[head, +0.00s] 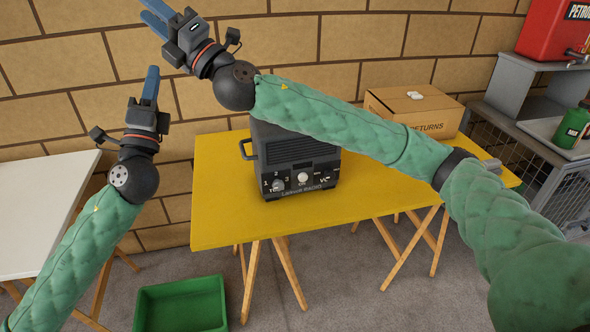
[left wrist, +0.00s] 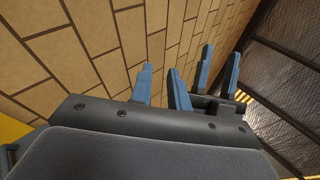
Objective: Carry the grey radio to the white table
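The grey radio (head: 296,160) stands upright on the yellow table (head: 225,200), with a side handle on its left and knobs low on its front. The white table (head: 40,205) is at the left edge, partly cut off and partly behind my left arm. My left gripper (head: 151,84) is raised between the two tables, left of the radio and apart from it. Its blue fingers (left wrist: 161,88) stand apart with nothing between them in the left wrist view. My right gripper (head: 155,16) is high at the upper left, its arm crossing above the radio; its fingers look parted and empty.
A cardboard returns box (head: 415,112) sits at the back right of the yellow table. A green crate (head: 182,305) lies on the floor in front. A grey shelf unit (head: 520,100) at the right holds a red petrol can (head: 553,30) and a green bottle (head: 571,128). A brick wall stands behind.

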